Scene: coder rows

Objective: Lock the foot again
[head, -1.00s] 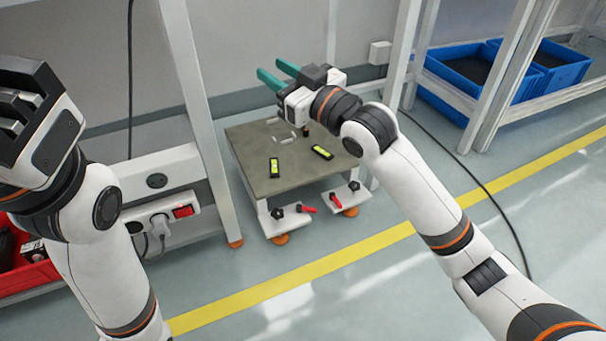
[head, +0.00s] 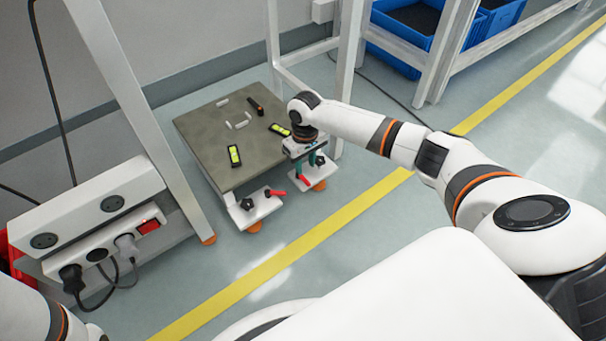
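A low stand with a grey-brown plate (head: 225,140) has two white front feet, each with a black knob, a red lever and an orange pad. The left front foot (head: 258,208) shows its red lever (head: 275,192) sticking out to the right. The right front foot (head: 308,187) is partly covered by my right gripper (head: 305,170). This gripper points down with its teal fingers apart, close above that foot's red lever (head: 303,180). I cannot tell whether they touch. My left gripper is out of view; only part of my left arm shows at lower left.
Two yellow-green levels (head: 234,155) and small pale pieces (head: 238,125) lie on the plate with a dark cylinder (head: 255,106). White frame posts stand on both sides. A socket strip (head: 105,245) is at left. Blue bins (head: 410,30) are at back right. The front floor is clear.

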